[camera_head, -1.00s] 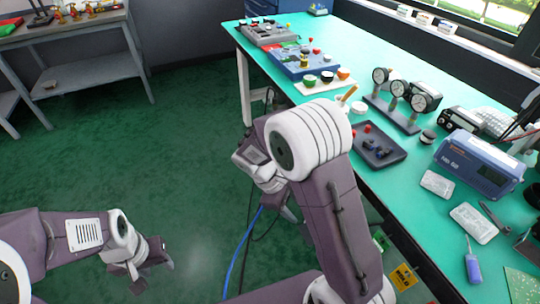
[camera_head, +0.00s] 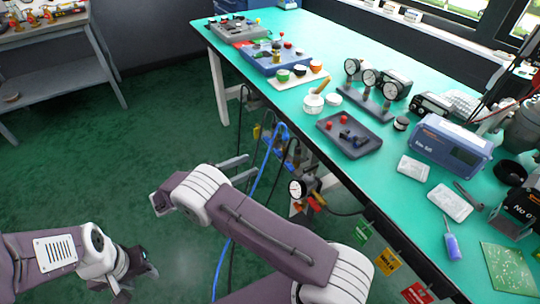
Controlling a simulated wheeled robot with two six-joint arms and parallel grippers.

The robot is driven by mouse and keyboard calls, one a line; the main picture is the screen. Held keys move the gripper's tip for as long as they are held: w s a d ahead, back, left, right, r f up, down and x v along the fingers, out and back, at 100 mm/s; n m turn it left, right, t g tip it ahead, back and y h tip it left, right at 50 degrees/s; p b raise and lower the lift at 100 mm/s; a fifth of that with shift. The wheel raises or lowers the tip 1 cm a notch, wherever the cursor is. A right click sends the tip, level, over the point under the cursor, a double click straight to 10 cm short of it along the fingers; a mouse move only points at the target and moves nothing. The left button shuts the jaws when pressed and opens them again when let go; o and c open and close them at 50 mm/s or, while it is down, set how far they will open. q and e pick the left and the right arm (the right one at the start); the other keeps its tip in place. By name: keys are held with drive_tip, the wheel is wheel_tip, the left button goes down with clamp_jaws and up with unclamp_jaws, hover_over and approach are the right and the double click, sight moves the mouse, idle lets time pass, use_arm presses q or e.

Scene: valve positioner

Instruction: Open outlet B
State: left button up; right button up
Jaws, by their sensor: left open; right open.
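No label reading outlet B can be made out. Under the table's front edge is a group of fittings with blue parts (camera_head: 281,133) and hoses. A round white-faced gauge (camera_head: 297,189) with red and yellow parts beside it (camera_head: 316,200) sits lower, partly hidden by my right arm. My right gripper (camera_head: 248,170) shows as two parted grey fingers beyond my wrist, pointing right toward these fittings. It is open and seems empty; contact cannot be told. My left gripper (camera_head: 143,272) is open and low at the bottom left, over the floor, away from the fittings.
A blue hose (camera_head: 256,188) and dark hoses hang near my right gripper. Green (camera_head: 363,232), yellow (camera_head: 388,262) and red (camera_head: 415,292) tags hang at the table edge. The green table (camera_head: 440,98) holds gauges, a tray and instruments.

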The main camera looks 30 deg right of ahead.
sight(278, 153)
drive_tip(key=d+b, duration=0.2)
drive_tip(key=d, duration=0.7)
drive_tip(key=shift+w, duration=0.3)
clamp_jaws()
